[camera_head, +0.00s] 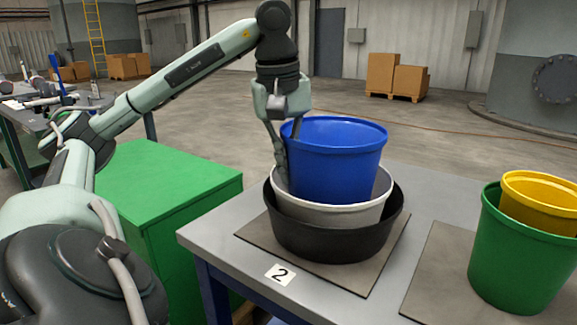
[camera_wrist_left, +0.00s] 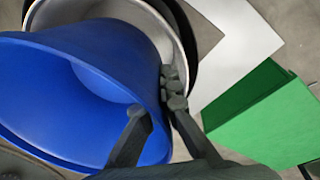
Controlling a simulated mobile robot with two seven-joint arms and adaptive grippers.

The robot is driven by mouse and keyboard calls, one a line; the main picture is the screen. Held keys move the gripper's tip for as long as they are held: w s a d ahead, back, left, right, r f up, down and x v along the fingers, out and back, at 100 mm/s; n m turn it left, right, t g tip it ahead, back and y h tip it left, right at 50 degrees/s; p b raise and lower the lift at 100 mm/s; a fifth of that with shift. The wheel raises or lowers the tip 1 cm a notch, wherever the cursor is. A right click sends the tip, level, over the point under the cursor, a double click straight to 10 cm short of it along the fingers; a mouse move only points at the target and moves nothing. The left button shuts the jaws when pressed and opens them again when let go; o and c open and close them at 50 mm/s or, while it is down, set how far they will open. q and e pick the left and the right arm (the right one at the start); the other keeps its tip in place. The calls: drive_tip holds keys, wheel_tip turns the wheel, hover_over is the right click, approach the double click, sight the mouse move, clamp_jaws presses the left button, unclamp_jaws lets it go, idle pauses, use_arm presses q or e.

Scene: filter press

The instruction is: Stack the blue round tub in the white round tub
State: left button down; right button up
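The blue round tub (camera_head: 335,165) stands roughly upright inside the white round tub (camera_head: 340,214), its upper part above the white rim. It also shows in the left wrist view (camera_wrist_left: 120,60), beside the white tub's rim (camera_wrist_left: 120,8). The white tub sits in a wide black tub (camera_head: 340,240). My left gripper (camera_head: 290,150) is at the blue tub's left rim, one finger inside and one outside, and looks shut on the wall. Its fingers also show in the wrist view (camera_wrist_left: 153,105). The blue tub's bottom is hidden. My right gripper is not in view.
The black tub stands on a dark mat (camera_head: 262,235) on a grey table (camera_head: 440,190), near a label "2". At right a green tub (camera_head: 515,265) holds a yellow tub (camera_head: 545,200). A green cabinet (camera_head: 175,190) stands left of the table.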

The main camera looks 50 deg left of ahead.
use_arm(q)
drive_tip(key=shift+f, duration=0.15)
drive_tip(key=c, duration=2)
unclamp_jaws()
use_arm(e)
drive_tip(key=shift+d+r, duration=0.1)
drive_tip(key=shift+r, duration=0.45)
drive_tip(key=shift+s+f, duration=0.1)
